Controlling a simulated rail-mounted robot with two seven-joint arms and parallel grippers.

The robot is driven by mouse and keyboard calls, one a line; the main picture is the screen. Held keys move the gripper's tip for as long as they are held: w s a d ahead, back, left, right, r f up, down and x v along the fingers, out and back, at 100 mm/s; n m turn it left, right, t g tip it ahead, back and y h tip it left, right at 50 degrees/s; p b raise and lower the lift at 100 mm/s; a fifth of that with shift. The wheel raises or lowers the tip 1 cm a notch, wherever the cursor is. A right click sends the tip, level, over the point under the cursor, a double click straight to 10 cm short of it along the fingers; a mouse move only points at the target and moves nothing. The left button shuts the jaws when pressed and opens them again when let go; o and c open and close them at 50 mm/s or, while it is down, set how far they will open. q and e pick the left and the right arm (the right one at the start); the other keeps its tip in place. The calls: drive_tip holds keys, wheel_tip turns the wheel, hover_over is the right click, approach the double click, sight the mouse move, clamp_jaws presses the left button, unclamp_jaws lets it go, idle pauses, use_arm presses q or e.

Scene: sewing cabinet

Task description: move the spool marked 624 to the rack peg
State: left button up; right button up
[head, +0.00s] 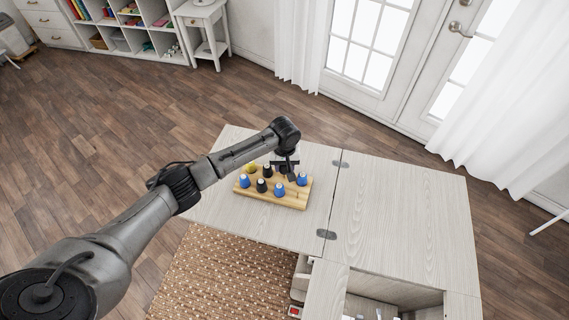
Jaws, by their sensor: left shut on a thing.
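A light wooden rack (297,203) stands on the pale cabinet top. It bears several spools: a yellow one (251,167) at the back left, blue ones (245,181) (279,189) (302,179), and black ones (262,186) (267,171). My left gripper (287,172) points down over the back right part of the rack. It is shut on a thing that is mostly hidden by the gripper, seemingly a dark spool. No number can be read on any spool, so I cannot tell which is 624. My right gripper is not in view.
The cabinet top (402,215) has a seam with metal hinges (326,234) right of the rack, and its right half is clear. An open compartment (392,290) lies at the front right. A woven rug (217,270) covers the floor at the front.

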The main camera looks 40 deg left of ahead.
use_arm(q)
drive_tip(key=shift+f, duration=1.55)
idle(0.4)
drive_tip(key=o, duration=1)
drive_tip(key=shift+r, duration=0.1)
drive_tip(key=shift+r, duration=0.25)
drive_tip(key=shift+r+p, duration=1.6)
drive_tip(key=shift+r, duration=5)
